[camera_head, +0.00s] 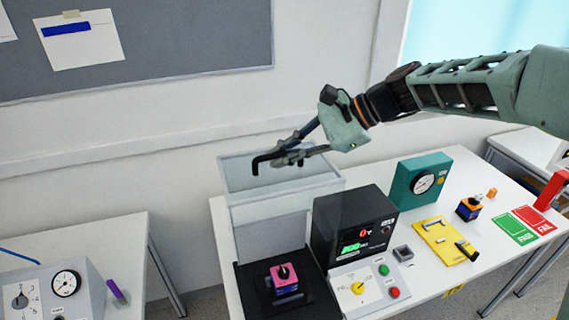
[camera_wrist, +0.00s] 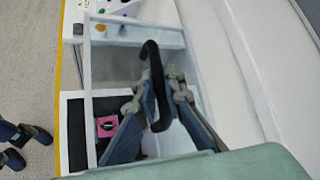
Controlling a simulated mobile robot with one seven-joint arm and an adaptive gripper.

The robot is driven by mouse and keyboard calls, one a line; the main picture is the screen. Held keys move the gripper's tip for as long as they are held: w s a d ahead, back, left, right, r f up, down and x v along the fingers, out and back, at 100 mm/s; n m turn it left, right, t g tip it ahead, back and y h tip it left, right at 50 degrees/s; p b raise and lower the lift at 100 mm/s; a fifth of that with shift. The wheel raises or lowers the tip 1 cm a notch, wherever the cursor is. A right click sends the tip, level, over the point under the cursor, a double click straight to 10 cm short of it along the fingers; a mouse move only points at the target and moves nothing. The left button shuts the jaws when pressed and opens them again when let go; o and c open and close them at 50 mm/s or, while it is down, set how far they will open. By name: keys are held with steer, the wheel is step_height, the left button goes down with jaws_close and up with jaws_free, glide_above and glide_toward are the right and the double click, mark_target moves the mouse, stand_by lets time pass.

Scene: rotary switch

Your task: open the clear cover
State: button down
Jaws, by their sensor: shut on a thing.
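The clear cover (camera_head: 262,214) is a box of see-through walls, raised and standing up at the back of the black base (camera_head: 306,304). Its black handle (camera_head: 257,162) is at the top; it also shows in the wrist view (camera_wrist: 152,52). My gripper (camera_head: 284,157) is shut on the handle. In the wrist view my gripper (camera_wrist: 164,88) has its fingers on both sides of the handle, with the clear cover (camera_wrist: 112,62) around and beyond. The pink rotary switch (camera_head: 284,271) sits uncovered on the base; it is also in the wrist view (camera_wrist: 106,126).
A black box with a green display (camera_head: 350,225) and a panel with a yellow knob (camera_head: 357,288) stand close right of the cover. Farther right are a teal gauge box (camera_head: 421,180) and a yellow plate (camera_head: 440,238). The wall is behind.

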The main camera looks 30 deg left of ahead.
steer(key=shift+w+a+r+h, duration=0.15)
steer(key=shift+w+a+h, duration=0.05)
steer(key=shift+w+a, duration=0.3)
steer(key=shift+w+a+r+h, duration=0.15)
steer(key=shift+w+a+h, duration=0.05)
steer(key=shift+w+a, duration=0.3)
steer(key=shift+g, duration=0.3)
steer(key=shift+s, duration=0.1)
steer(key=c, duration=2.3)
jaws_free()
steer(key=v, duration=1.2)
